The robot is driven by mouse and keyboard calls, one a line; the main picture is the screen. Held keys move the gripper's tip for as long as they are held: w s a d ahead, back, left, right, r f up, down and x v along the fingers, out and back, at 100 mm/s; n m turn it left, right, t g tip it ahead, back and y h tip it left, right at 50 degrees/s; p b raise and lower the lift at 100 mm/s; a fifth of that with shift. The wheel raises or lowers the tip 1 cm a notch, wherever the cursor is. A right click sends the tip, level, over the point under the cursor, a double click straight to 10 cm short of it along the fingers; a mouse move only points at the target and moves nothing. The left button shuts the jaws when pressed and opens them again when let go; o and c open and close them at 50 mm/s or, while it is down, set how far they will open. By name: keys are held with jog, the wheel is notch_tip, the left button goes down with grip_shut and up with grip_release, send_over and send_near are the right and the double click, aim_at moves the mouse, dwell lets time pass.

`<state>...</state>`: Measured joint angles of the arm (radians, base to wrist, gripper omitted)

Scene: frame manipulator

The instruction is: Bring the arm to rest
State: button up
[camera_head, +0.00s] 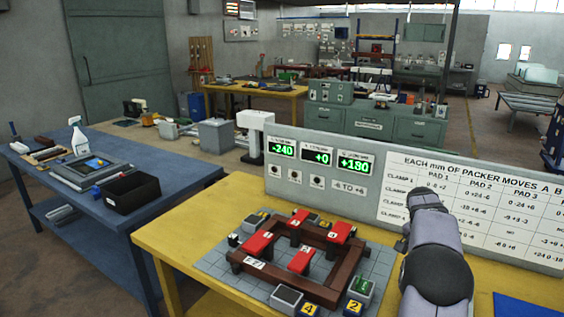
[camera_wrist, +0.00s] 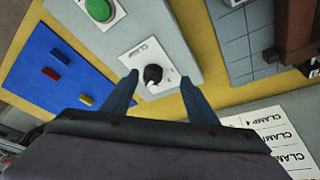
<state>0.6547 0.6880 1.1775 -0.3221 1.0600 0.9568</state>
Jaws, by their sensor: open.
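My arm (camera_head: 437,265) stands at the right of the yellow table in the head view, in front of the lettered board. Its gripper end is not visible there. In the wrist view my gripper (camera_wrist: 158,79) is open, its two dark blue fingers apart with nothing held. A black knob with a white mark (camera_wrist: 153,75) shows between the fingertips, on a grey panel (camera_wrist: 165,22) with a CLAMP label. I cannot tell whether the fingers touch the knob.
A green button (camera_wrist: 99,9) sits on the same panel. A blue mat (camera_wrist: 50,80) holds small red and yellow pieces. A brown frame (camera_head: 325,292) with red clamps stands on a grey tiled plate (camera_head: 215,262). A board with green displays (camera_head: 318,155) rises behind it.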

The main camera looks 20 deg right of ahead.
jog(key=s+a+f+n+y, duration=0.15)
jog(key=a+n, duration=0.35)
jog(key=a, duration=0.8)
jog(key=s+a+f+n+y, duration=0.15)
jog(key=a+n, duration=0.35)
jog(key=a, duration=0.9)
jog(key=s+a+f+n, duration=0.2)
jog(key=s+a+n, duration=0.1)
jog(key=s+a, duration=0.3)
jog(key=s+a+f+n+y, duration=0.1)
jog(key=s+a+n, duration=0.3)
jog(key=s+a, duration=0.3)
jog(key=s, duration=0.3)
jog(key=shift+a+f+p, duration=0.25)
jog(key=shift+f+p, duration=0.05)
jog(key=shift+f, duration=0.1)
